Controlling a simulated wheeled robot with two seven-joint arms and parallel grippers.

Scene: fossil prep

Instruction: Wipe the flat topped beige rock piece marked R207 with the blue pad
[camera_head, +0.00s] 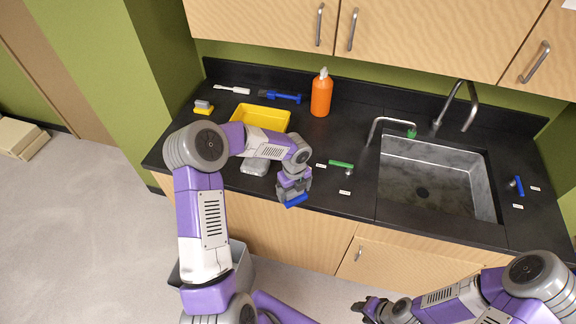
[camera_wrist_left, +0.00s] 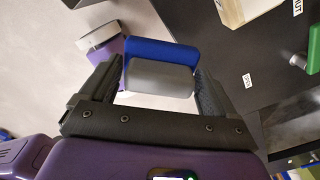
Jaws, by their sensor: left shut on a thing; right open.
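My left gripper (camera_head: 291,196) is shut on the grey block of the blue pad (camera_head: 296,201), near the counter's front edge. In the left wrist view, the pad's grey body (camera_wrist_left: 160,78) is between the fingers, and its blue layer (camera_wrist_left: 160,52) faces away from the palm. A beige block (camera_wrist_left: 245,8) is partly in view on the counter at the top of the wrist view, apart from the pad. I cannot read R207 on it. No clear beige rock shows in the head view; my left arm hides part of the counter. My right gripper (camera_head: 371,308) is open and empty at lower right.
A yellow tray (camera_head: 262,118) and a yellow-and-grey block (camera_head: 203,107) are on the left of the counter. A pale grey object (camera_head: 255,167) is partly under my arm. An orange bottle (camera_head: 321,95), green-handled tool (camera_head: 341,164) and sink (camera_head: 436,176) are further right.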

